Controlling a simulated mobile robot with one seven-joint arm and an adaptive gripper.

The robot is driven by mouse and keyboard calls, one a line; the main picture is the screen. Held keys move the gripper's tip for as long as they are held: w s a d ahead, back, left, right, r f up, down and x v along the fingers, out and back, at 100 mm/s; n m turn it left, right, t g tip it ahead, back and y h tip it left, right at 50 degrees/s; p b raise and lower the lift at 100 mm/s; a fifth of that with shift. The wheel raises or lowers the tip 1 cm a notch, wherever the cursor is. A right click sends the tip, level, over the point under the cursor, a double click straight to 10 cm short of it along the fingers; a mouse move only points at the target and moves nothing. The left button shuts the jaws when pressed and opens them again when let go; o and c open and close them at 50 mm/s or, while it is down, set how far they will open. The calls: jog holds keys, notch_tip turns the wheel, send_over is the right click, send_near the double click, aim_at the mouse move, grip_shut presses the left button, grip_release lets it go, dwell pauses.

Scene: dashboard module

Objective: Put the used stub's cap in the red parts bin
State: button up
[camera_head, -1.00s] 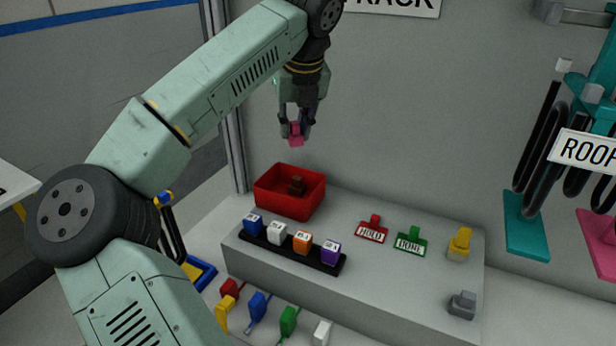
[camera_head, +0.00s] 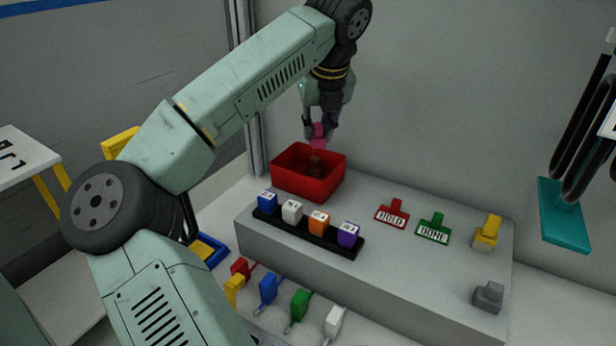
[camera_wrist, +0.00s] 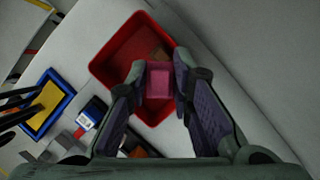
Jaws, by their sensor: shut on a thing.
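My gripper (camera_head: 319,130) is shut on a pink cap (camera_head: 318,142), which it holds above the back rim of the red parts bin (camera_head: 308,187). In the wrist view the pink cap (camera_wrist: 159,80) sits between the two fingertips, over the right part of the red bin (camera_wrist: 106,68). A small brown block (camera_head: 315,167) lies inside the bin. The cap appears apart from the bin, though the exact height is hard to tell.
A black rack (camera_head: 305,233) with blue, white, orange and purple caps stands in front of the bin. A red HOLD tag (camera_head: 391,215) and green DONE tag (camera_head: 433,230) lie to the right, with a yellow piece (camera_head: 487,232) and a grey piece (camera_head: 489,297).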

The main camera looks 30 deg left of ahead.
jog(key=o, duration=0.8)
jog(key=shift+r, duration=0.1)
jog(key=v, duration=0.7)
jog(key=shift+d+r, duration=0.15)
jog(key=shift+s, duration=0.1)
